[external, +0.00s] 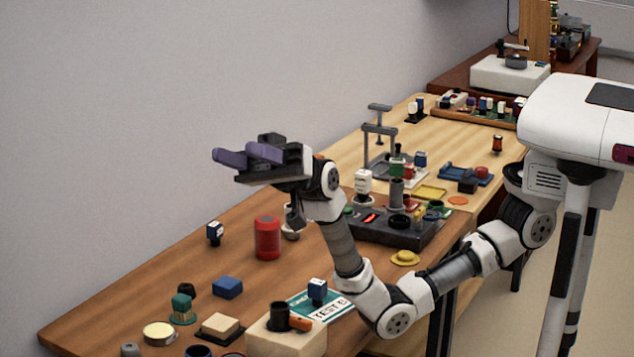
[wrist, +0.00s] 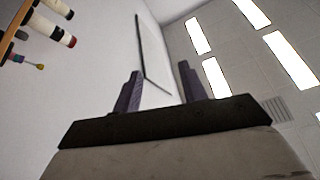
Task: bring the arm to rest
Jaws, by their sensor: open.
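My gripper (external: 248,157) is raised above the brown table, pointing left in the external view. Its two purple-grey fingers are apart with nothing between them. In the wrist view the gripper (wrist: 160,92) also shows both fingers spread and empty, against a white wall and ceiling. My arm reaches from the white body at the right, dips low by the table's front edge and bends up to the gripper. The gripper touches nothing.
The brown table (external: 130,280) holds a red canister (external: 267,238), a blue block (external: 227,287), a pale block (external: 285,338) and a green-and-white sign (external: 335,312). A dark tray (external: 405,235) and a grey clamp stand (external: 379,140) are farther back. The air left of the gripper is clear.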

